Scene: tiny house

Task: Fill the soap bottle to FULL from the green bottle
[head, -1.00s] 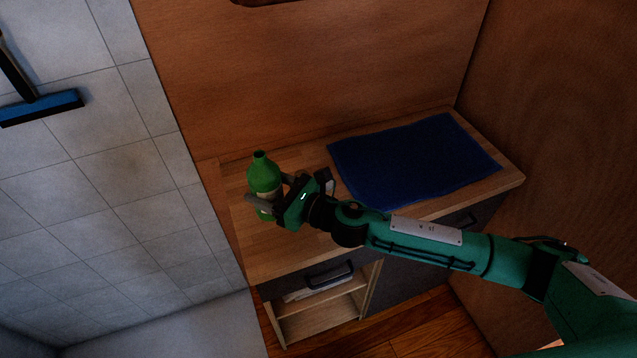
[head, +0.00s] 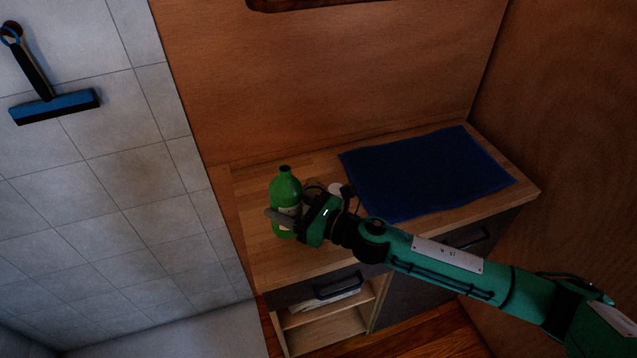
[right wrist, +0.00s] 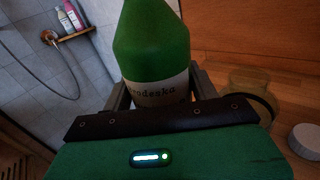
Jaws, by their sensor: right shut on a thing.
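A green bottle (head: 286,187) with a pale label stands upright over the left part of the wooden counter. My right gripper (head: 283,219) is shut around its body; the label and green shoulder fill the middle of the right wrist view (right wrist: 155,45). I cannot tell whether its base touches the counter. Just right of it is a clear, yellowish container (right wrist: 250,84), possibly the soap bottle, mostly hidden by my gripper in the head view. Its fill level cannot be read. My left gripper is not in view.
A small white round object (right wrist: 305,138) lies on the counter (head: 285,262), close to the gripper. A dark blue mat (head: 425,172) covers the counter's right part. Wooden walls enclose the back and right. A blue squeegee (head: 55,105) hangs on the tiled wall at left.

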